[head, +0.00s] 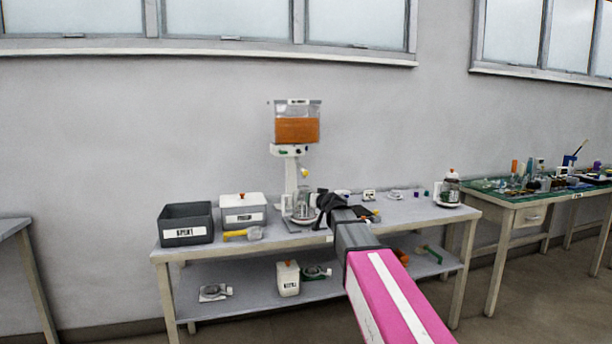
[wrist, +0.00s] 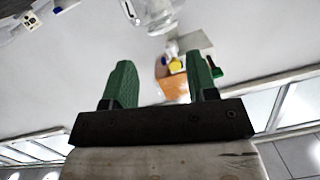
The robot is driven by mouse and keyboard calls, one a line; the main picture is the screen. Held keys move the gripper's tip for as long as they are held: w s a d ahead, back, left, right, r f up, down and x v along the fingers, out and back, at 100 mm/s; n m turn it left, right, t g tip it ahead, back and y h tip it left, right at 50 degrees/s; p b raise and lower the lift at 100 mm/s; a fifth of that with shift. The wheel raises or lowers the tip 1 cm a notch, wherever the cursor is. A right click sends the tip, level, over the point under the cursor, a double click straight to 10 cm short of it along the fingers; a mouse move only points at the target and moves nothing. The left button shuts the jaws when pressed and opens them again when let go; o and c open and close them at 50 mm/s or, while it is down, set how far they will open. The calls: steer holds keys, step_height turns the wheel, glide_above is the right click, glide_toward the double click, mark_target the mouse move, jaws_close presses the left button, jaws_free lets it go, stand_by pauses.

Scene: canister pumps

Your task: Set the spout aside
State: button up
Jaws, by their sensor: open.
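The dispenser stands at the back of the table, with an orange-filled canister (head: 297,130) on a white column. A small yellow piece (head: 305,172), which may be the spout, sticks out below the canister. In the wrist view a yellow piece (wrist: 175,65) shows beside the orange canister (wrist: 175,86), between my fingers in the picture. In the head view my gripper (head: 329,200) is above the table, right of the jug.
A dark open bin (head: 186,222) and a white lidded box (head: 243,208) stand at the table's left. A yellow-handled item (head: 240,234) lies before them. A glass jar (head: 450,188) stands at the right end. The lower shelf (head: 235,310) holds a white canister (head: 288,279).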

steer(key=t, duration=0.2)
glide_toward(306, 174)
steer(key=shift+m, duration=0.3)
steer(key=x, duration=1)
steer(key=shift+w+r, duration=0.1)
steer(key=shift+w, duration=0.15)
jaws_close()
